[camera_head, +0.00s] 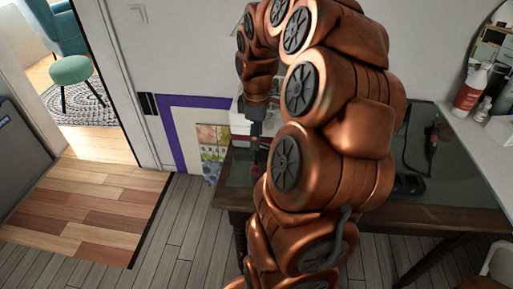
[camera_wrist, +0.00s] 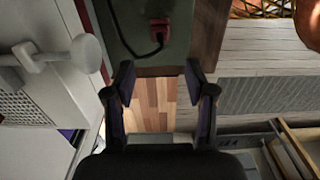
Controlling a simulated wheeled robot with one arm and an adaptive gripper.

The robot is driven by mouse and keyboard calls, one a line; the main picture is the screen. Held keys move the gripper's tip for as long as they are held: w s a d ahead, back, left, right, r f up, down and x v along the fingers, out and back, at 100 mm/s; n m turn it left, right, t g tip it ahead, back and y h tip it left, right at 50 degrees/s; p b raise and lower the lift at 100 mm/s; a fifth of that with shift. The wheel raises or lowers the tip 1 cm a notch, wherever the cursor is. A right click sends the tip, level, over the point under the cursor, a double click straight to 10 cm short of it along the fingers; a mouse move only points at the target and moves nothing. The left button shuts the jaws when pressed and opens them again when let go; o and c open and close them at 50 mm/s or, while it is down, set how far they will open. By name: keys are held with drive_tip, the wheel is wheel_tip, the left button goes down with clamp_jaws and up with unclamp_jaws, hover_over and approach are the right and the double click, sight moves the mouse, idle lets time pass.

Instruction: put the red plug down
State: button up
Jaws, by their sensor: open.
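The red plug (camera_wrist: 159,25) with its black cord (camera_wrist: 143,51) lies on the dark green table top in the wrist view, near the table's edge. My gripper (camera_wrist: 160,78) is open, with its two dark fingers apart and nothing between them. The plug lies beyond the fingertips in that picture, apart from them. In the head view, a small red spot, probably the plug (camera_head: 257,171), shows on the table just below my gripper (camera_head: 256,158), which points down. My arm hides much of the table there.
The table (camera_head: 232,190) stands against the wall, with a black item (camera_head: 409,184) and a red-and-black item (camera_head: 433,138) on its right part. A white shelf with a red-and-white bottle (camera_head: 470,88) is at the right. Wooden floor lies open at the left.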

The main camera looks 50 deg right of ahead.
drive_tip(key=s+a+r+m, duration=0.1)
drive_tip(key=s+a, duration=0.1)
drive_tip(key=a, duration=0.7)
drive_tip(key=s+a+r+m, duration=0.1)
drive_tip(key=s+a+r, duration=0.1)
drive_tip(key=a, duration=0.7)
drive_tip(key=s+a+f+m+g, duration=0.1)
drive_tip(key=s+a+f+m, duration=0.2)
drive_tip(key=s+a, duration=0.6)
drive_tip(key=s+m, duration=0.2)
drive_tip(key=s, duration=0.2)
drive_tip(key=shift+s+a+g, duration=0.15)
drive_tip(key=shift+a+g, duration=0.15)
drive_tip(key=shift+g, duration=0.1)
drive_tip(key=shift+f, duration=0.1)
